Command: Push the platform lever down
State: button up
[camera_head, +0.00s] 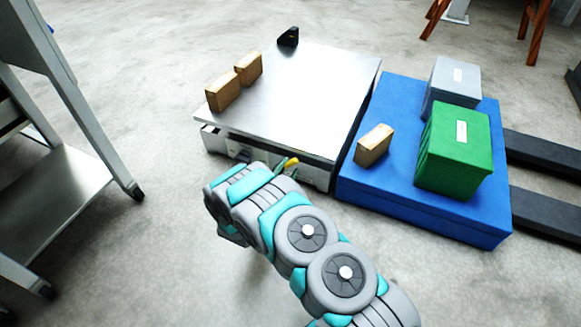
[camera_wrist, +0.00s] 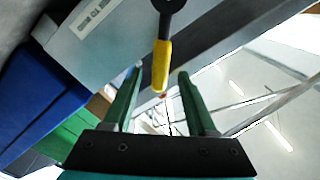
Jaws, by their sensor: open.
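The platform (camera_head: 310,95) is a low machine with a flat silver top. Its lever shows in the wrist view as a yellow grip (camera_wrist: 161,66) on a dark arm. In the head view the yellow lever end (camera_head: 291,163) shows at the platform's front side, just past my arm. My gripper (camera_wrist: 158,82) has two green fingers spread apart, with the lever's yellow grip between them in the picture. I cannot tell whether the fingers touch it. In the head view my arm hides most of the gripper.
Cardboard boxes (camera_head: 223,92) stand on the platform's left side. A blue base (camera_head: 400,200) to the right bears a green crate (camera_head: 455,150), a grey crate (camera_head: 452,85) and a small box (camera_head: 373,146). A metal cart (camera_head: 75,185) stands at left. Floor between is clear.

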jog(key=shift+x, duration=0.95)
grip_shut()
dwell(0.8)
